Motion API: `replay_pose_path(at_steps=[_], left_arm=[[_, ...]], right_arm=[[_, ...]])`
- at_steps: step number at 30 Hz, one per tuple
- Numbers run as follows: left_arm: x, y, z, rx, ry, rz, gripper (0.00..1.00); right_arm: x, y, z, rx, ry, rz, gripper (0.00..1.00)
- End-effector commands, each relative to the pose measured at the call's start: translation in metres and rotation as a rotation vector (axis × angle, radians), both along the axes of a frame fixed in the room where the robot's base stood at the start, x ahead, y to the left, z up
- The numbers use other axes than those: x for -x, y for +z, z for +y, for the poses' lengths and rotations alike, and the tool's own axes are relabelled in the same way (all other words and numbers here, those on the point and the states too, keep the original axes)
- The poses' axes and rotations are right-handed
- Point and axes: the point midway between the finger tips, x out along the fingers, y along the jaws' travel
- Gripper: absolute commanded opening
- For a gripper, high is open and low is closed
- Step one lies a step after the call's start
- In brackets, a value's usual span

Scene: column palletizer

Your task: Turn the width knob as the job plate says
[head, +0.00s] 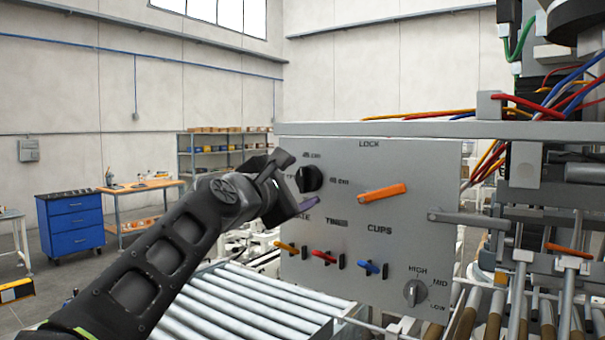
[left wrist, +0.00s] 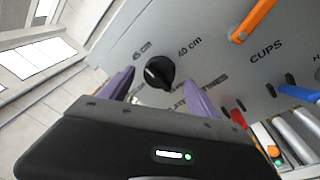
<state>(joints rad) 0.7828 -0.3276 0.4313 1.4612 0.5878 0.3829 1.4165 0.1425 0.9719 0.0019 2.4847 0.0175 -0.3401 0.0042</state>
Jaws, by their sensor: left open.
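The width knob (head: 309,179) is a round black knob at the upper left of the grey control panel (head: 405,250). A "40 cm" label is to its right, and another cm label above it is hard to read. In the left wrist view the knob (left wrist: 159,73) carries a pale mark on its left side. My left gripper (head: 297,182) is open at the knob, its purple fingers on either side of it in the wrist view (left wrist: 158,88); I cannot tell whether they touch it. A job plate is not recognisable. My right gripper is not in view.
The panel also carries an orange lever (head: 382,193) under "LOCK", yellow, red and blue small levers (head: 370,267) and a grey HIGH/MID/LOW knob (head: 416,292). A roller conveyor (head: 250,305) lies below left. Wires and machine parts crowd the right.

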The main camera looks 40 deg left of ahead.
Motion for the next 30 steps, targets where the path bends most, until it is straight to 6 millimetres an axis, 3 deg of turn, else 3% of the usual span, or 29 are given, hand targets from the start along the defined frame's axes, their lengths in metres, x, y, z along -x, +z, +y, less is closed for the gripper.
replay_pose_path(at_steps=[6, 14, 30], left_arm=[[-0.021, 0.001, 0.004, -0.001, 0.001, 0.001, 0.7], [-0.022, 0.0, 0.004, -0.002, 0.001, 0.0, 0.7], [-0.022, 0.0, 0.004, -0.001, 0.0, 0.0, 0.28]], right_arm=[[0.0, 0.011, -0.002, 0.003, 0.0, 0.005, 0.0], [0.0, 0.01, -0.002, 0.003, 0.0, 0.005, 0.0], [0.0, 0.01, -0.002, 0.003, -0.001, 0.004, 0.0]])
